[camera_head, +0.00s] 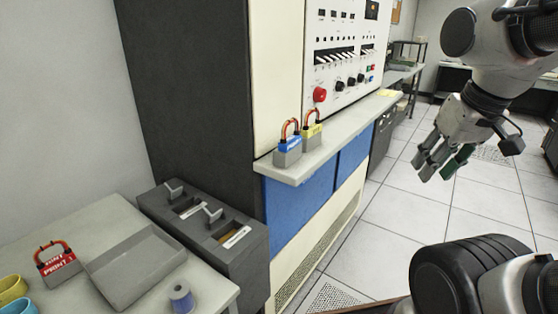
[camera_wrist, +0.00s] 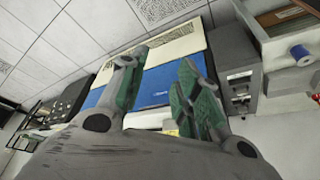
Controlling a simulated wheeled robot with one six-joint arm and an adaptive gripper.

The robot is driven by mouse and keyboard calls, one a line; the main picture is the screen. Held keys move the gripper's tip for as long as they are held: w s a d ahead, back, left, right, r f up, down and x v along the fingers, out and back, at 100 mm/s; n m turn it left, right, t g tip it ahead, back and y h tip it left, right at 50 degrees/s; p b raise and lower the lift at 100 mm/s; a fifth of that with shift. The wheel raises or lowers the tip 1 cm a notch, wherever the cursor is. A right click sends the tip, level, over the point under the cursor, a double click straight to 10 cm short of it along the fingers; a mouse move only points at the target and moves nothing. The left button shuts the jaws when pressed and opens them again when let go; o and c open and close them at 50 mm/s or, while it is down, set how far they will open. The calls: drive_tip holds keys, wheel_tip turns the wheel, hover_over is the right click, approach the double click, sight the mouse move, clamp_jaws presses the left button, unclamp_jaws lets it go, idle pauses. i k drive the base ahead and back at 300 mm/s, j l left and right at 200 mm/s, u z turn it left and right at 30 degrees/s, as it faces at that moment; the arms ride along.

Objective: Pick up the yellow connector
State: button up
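A yellow ring-shaped piece (camera_head: 12,288) is cut by the left edge of the head view, on the light table at lower left; I cannot tell whether it is the connector. A yellow-labelled padlock (camera_head: 312,136) with a red-orange shackle stands on the console ledge beside a blue-labelled padlock (camera_head: 288,150). My gripper (camera_head: 435,168) hangs over the floor to the right of the ledge, apart from all of these. In the wrist view my gripper (camera_wrist: 163,62) has its green-padded fingers spread with nothing between the tips. A small yellow patch (camera_wrist: 170,132) shows low between the fingers.
The light table (camera_head: 80,232) holds a red padlock (camera_head: 57,264), a grey tray (camera_head: 135,266), a blue-and-white spool (camera_head: 181,298) and a cyan ring (camera_head: 16,308). A dark card box (camera_head: 250,260) stands beside it. The tiled floor (camera_head: 400,200) at right is clear.

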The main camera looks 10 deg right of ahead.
sight(312, 134)
drive_tip(key=i+z, duration=0.2)
drive_tip(key=z, duration=0.25)
drive_tip(key=i+z, duration=0.15)
drive_tip(key=z, duration=0.25)
